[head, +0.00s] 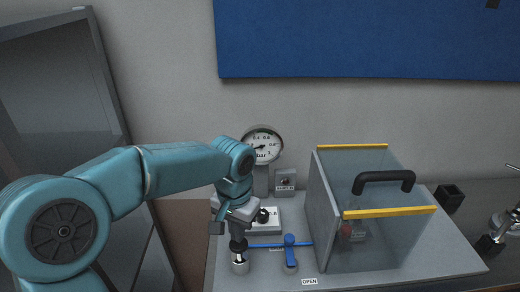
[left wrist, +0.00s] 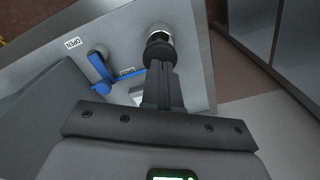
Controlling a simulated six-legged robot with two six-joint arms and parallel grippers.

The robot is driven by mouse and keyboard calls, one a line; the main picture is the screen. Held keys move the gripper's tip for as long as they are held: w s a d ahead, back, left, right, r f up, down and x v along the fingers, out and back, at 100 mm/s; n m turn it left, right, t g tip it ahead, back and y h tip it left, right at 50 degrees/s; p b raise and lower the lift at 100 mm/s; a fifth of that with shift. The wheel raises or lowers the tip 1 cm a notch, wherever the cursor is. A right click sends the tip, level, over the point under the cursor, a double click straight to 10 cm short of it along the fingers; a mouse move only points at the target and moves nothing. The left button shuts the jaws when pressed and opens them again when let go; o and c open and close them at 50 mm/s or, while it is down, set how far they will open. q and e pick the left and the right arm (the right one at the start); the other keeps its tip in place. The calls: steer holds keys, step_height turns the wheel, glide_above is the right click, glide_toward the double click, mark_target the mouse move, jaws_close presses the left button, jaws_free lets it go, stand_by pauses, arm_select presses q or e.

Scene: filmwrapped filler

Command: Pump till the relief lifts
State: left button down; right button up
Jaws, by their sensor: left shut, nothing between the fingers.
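My left gripper (head: 238,234) is shut and empty, pointing down over the pump's black knob with its metal collar (head: 240,263). In the left wrist view the closed fingertips (left wrist: 161,70) are at the knob (left wrist: 160,48); I cannot tell whether they touch. A round dial gauge (head: 262,146) stands behind, its needle toward the low left side. A blue lever (head: 290,252) sits right of the knob on a blue line, with an OPEN label (head: 309,282) in front. The left wrist view shows a SHUT label (left wrist: 127,72) beside the lever (left wrist: 100,68).
A clear box (head: 385,240) with yellow edges and a black handle (head: 384,180) covers the panel's right side, with a small red part inside. A small dark block (head: 449,197) lies beyond it.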

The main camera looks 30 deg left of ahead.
arm_select(q)
steer(key=shift+f, duration=0.15)
step_height(320, 180, down, 4)
steer(key=b, duration=0.3)
steer(key=shift+f+b, duration=0.2)
steer(key=shift+b, duration=0.15)
step_height(320, 180, up, 5)
steer(key=p, duration=0.4)
steer(key=shift+f, duration=0.15)
step_height(320, 180, down, 4)
steer(key=b, duration=0.3)
steer(key=shift+f+b, duration=0.25)
steer(key=shift+b, duration=0.15)
step_height(320, 180, up, 4)
steer(key=p, duration=0.3)
steer(key=shift+r+p, duration=0.25)
steer(key=shift+p, duration=0.05)
stand_by(0.9)
